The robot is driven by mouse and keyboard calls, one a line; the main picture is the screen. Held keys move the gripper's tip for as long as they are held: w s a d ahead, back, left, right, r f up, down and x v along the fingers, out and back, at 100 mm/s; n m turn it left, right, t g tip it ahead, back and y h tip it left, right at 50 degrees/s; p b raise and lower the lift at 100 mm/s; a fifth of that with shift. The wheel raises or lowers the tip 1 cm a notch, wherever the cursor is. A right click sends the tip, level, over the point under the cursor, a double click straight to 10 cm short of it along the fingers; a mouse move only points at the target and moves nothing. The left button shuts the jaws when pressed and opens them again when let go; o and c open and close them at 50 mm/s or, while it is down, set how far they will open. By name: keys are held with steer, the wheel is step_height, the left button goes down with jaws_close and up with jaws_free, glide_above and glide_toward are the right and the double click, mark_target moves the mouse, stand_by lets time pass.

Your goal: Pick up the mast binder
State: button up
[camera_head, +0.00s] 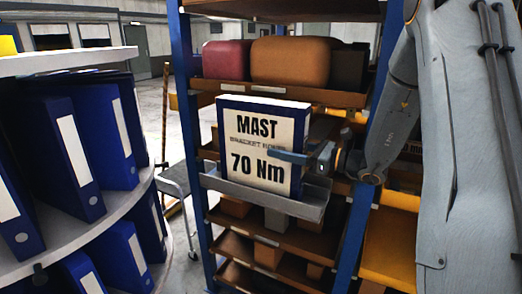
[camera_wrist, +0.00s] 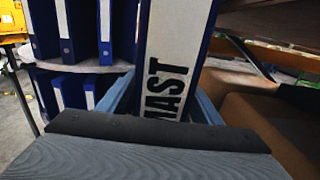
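The mast binder (camera_head: 262,140) stands upright on a grey ledge (camera_head: 265,197) of the shelf rack. It is blue with a white label reading MAST and 70 Nm. My gripper (camera_head: 283,157) is at its lower right, with a blue finger crossing in front of the label. In the wrist view, the binder (camera_wrist: 176,45) stands between the two blue fingers of my gripper (camera_wrist: 165,95). The fingers are apart, one on each side of it, with a small gap at the left. Firm contact on either side cannot be seen. The lower part of the binder is hidden by my gripper there.
A round white shelf unit (camera_head: 75,60) with several blue binders stands at the left. A rack shelf (camera_head: 225,87) above carries red and orange-brown castings (camera_head: 290,61). Blue rack posts (camera_head: 190,130) flank the ledge. Lower shelves hold brown blocks (camera_head: 268,254).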

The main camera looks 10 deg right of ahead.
jaws_close()
steer(key=shift+r, duration=0.2)
